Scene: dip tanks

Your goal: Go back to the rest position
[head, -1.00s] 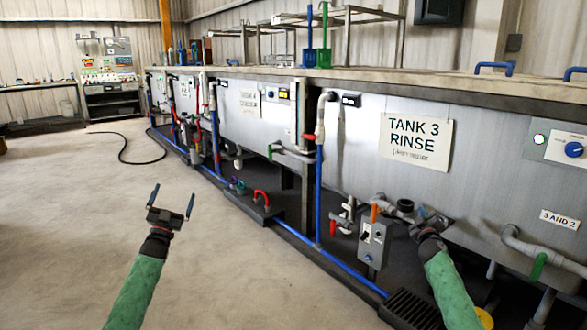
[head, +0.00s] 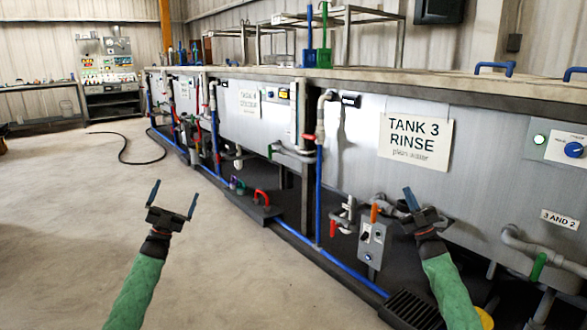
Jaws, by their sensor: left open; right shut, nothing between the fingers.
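My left gripper (head: 174,200) is open and empty, held up over the bare floor at the left. Its two blue-grey fingers stand well apart. My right gripper (head: 411,199) is shut and empty, with its fingers pointing up in front of the steel tank wall below the "TANK 3 RINSE" sign (head: 417,143). It partly hides the pipe fittings behind it. I cannot tell how close it is to them.
A grey switch box (head: 371,246) and an orange-handled valve (head: 374,212) are just left of my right gripper. A blue pipe (head: 319,200) runs down and along the tanks' base. A black hose (head: 124,150) lies on the floor. The floor (head: 60,230) at left is clear.

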